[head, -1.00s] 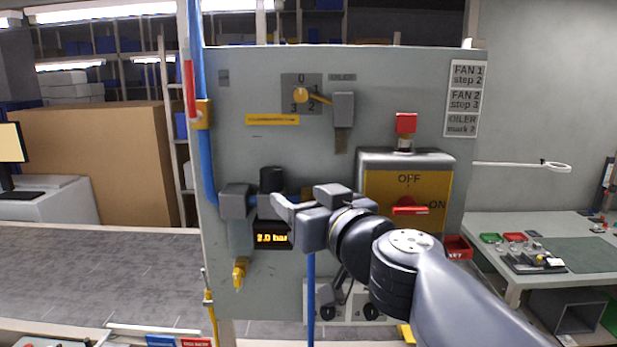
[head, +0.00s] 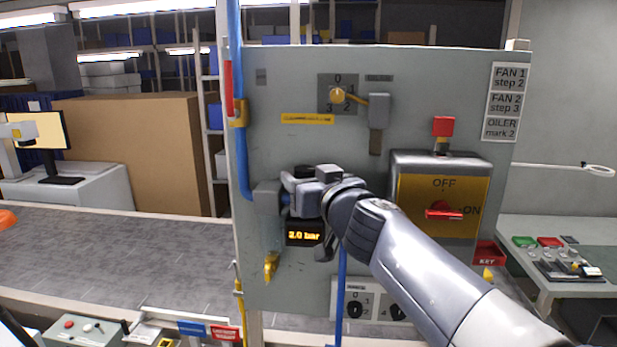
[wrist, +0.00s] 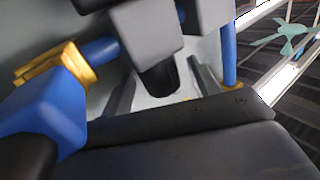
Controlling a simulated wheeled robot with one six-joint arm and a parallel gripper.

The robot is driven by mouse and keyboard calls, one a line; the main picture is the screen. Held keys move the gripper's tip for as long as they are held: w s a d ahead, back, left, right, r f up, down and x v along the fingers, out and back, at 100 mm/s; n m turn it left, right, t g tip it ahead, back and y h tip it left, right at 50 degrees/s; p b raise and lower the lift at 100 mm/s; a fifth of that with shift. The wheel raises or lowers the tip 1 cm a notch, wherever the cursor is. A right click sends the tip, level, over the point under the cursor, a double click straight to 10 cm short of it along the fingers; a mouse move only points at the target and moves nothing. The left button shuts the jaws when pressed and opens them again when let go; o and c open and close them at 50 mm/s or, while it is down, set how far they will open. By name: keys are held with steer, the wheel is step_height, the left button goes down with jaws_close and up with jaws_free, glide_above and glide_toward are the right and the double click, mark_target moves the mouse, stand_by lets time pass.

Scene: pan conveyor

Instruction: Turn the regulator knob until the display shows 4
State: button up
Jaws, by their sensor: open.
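The regulator's dark knob (head: 304,171) stands on top of the regulator on the grey panel, and only its top shows behind my gripper (head: 291,193). The jaws are open at knob height; contact with the knob cannot be told. The display (head: 304,236) below reads 2.0 bar. In the wrist view, a dark rounded part (wrist: 158,78) under a grey block lies between my fingers; I cannot tell whether it is the knob.
A rotary switch (head: 338,96) with a grey lever block is above. A red-handled ON/OFF switch (head: 444,213) is to the right. A blue pipe (head: 243,150) runs up the panel's left side. Labels (head: 504,101) list fan steps and oiler mark 2.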

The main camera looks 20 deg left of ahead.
steer(key=c, duration=1)
steer(key=shift+f, duration=0.1)
steer(key=shift+b, duration=0.3)
